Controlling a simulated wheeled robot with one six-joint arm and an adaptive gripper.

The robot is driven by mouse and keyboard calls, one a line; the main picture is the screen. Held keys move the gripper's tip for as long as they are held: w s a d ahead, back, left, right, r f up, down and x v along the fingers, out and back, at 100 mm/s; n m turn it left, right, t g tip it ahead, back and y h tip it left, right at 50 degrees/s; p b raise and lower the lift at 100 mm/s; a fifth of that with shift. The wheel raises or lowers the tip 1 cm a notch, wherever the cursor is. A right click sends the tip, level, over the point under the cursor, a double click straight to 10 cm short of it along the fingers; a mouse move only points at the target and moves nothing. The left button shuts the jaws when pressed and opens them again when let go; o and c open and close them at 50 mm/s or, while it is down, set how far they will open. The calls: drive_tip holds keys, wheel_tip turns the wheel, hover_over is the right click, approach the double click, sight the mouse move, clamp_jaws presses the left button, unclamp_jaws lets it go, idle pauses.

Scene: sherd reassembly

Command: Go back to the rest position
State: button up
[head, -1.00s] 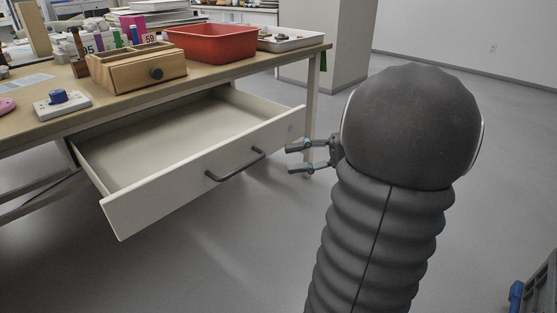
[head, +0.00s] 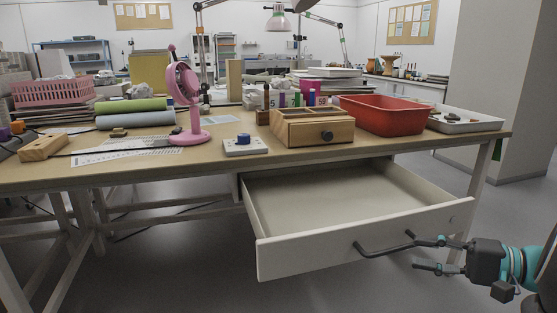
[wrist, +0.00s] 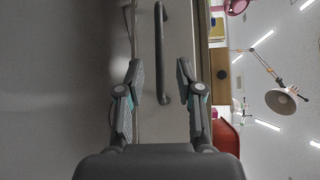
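My gripper (head: 432,254) is at the lower right in the head view, by the right end of the drawer handle. Its two fingers are spread apart with nothing seen between them. In the wrist view my gripper (wrist: 158,82) is also open, and the dark drawer handle (wrist: 161,50) lies ahead of the fingers. The white drawer (head: 365,222) under the table is pulled out and looks empty inside. The handle (head: 385,249) is a dark bar on the drawer's front. I cannot tell whether a finger touches it.
The wooden table (head: 215,158) carries a small wooden box (head: 318,131), a red bin (head: 385,117), a white tray (head: 465,122), a pink fan (head: 188,95) and a white device with a blue knob (head: 245,146). Grey floor (head: 400,295) lies open in front of the drawer.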

sight(397, 250)
drive_tip(key=shift+x, duration=2.85)
drive_tip(key=shift+s+f, duration=0.1)
